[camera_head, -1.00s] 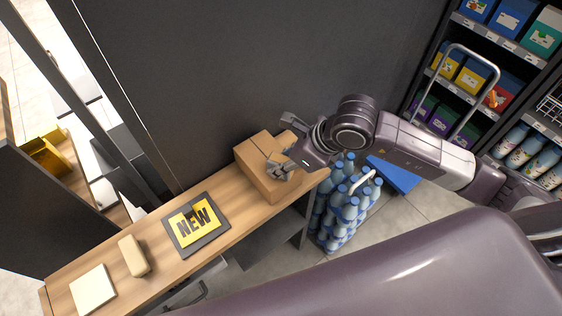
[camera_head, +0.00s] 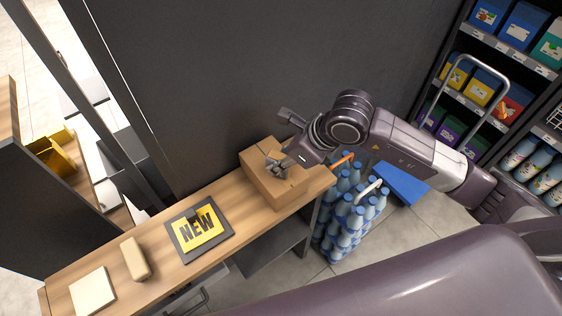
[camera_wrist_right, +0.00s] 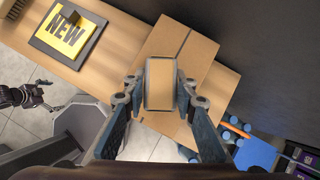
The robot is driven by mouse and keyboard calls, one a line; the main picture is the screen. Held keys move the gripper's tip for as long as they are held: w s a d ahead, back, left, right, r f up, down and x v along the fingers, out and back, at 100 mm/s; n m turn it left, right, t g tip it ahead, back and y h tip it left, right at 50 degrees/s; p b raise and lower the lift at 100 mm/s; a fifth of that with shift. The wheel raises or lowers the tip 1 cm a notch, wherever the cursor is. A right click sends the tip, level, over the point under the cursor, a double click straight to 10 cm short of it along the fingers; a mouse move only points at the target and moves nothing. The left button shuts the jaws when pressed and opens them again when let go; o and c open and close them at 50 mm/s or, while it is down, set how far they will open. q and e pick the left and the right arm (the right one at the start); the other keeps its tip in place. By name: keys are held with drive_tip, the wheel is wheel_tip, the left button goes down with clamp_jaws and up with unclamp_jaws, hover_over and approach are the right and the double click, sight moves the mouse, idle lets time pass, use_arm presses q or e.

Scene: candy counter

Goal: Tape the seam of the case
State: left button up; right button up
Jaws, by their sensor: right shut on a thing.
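The case is a closed brown cardboard box (camera_head: 284,192) at the right end of the wooden counter. In the right wrist view the box (camera_wrist_right: 185,48) shows a seam line along its top. My right gripper (camera_head: 276,164) is over the box top. In its wrist view the right gripper (camera_wrist_right: 160,86) is shut on a roll of brown tape (camera_wrist_right: 160,88), held between its fingers over the box. Whether the roll touches the box I cannot tell. What looks like my left gripper (camera_wrist_right: 22,96) shows small at the left edge of that view; its jaws are unclear.
A yellow NEW sign on a dark board (camera_head: 199,229), a tan block (camera_head: 135,258) and a pale square pad (camera_head: 92,292) lie left along the counter (camera_head: 165,268). Blue bottles (camera_head: 345,222) stand on the floor right of it. A dark wall (camera_head: 250,70) rises behind; shelves (camera_head: 500,60) stand right.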

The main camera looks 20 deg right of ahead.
sight(276, 151)
drive_tip(key=shift+w, duration=0.15)
drive_tip(key=shift+w+a+f+b, duration=0.1)
drive_tip(key=shift+w+a+b, duration=0.15)
drive_tip(key=shift+w+b, duration=0.25)
drive_tip(key=shift+w+a+f+b, duration=0.1)
drive_tip(key=shift+w+a+b, duration=0.15)
drive_tip(key=shift+w, duration=0.4)
drive_tip(key=shift+w, duration=0.15)
drive_tip(key=shift+w+a+r+b, duration=0.1)
drive_tip(key=shift+w+a+b, duration=0.2)
drive_tip(key=shift+w, duration=0.4)
drive_tip(key=shift+w+a+r+b, duration=0.1)
drive_tip(key=shift+w+a+b, duration=0.2)
drive_tip(key=shift+w, duration=0.35)
drive_tip(key=shift+d, duration=0.1)
drive_tip(key=shift+w, duration=0.1)
drive_tip(key=shift+w+a+f+b, duration=0.1)
drive_tip(key=shift+w+a+b, duration=0.15)
drive_tip(key=shift+w, duration=0.25)
drive_tip(key=shift+w+a+f+b, duration=0.1)
drive_tip(key=shift+w+a+b, duration=0.05)
drive_tip(key=shift+w+b, duration=0.3)
